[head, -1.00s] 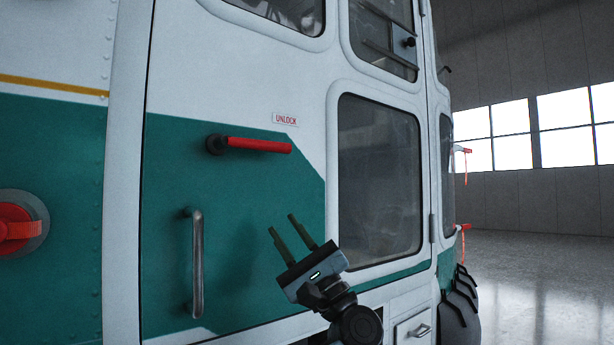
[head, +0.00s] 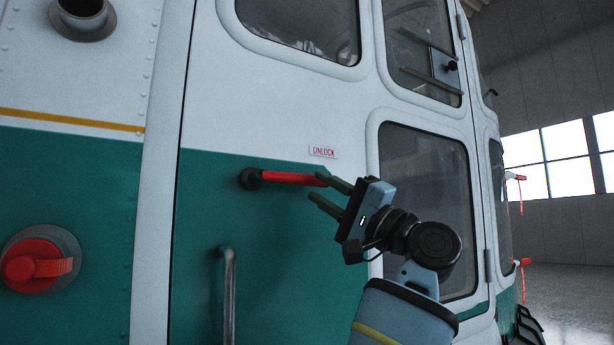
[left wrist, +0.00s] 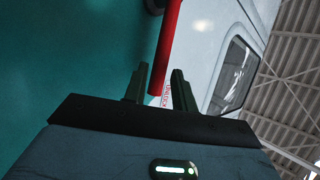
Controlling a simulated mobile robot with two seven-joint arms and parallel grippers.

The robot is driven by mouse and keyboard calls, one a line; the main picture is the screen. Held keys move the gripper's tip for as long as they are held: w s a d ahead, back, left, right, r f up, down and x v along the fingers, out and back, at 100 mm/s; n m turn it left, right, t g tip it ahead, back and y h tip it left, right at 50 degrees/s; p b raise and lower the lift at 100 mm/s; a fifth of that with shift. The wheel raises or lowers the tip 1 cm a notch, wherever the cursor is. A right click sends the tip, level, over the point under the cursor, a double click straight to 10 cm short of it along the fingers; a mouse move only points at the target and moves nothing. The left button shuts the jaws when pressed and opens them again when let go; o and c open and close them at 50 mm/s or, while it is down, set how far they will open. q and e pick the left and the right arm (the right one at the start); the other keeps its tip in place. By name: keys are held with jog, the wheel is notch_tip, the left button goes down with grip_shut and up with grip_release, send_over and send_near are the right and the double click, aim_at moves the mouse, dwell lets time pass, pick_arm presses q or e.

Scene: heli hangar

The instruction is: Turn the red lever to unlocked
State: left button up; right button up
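The red lever (head: 292,178) sticks out to the right, nearly level, from a black round pivot (head: 251,179) on the door. My left gripper (head: 317,185) is open at the lever's free end, one finger beside the tip and the other lower. In the left wrist view the red lever (left wrist: 167,45) runs down towards the gap between the two fingers of my left gripper (left wrist: 159,72), its end appearing between them. I cannot tell whether they touch it. A label reading UNLOCK (head: 323,152) sits above the lever's free end. My right gripper is not in view.
A vertical grab handle (head: 228,297) is on the green door below the lever. A red round cap (head: 35,268) is at the left. A dark window (head: 428,210) lies right of the lever, behind my arm.

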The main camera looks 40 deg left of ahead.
aim_at(312, 183)
pick_arm(q)
jog(key=shift+p+x, duration=0.45)
jog(key=shift+x, duration=1.8)
grip_shut()
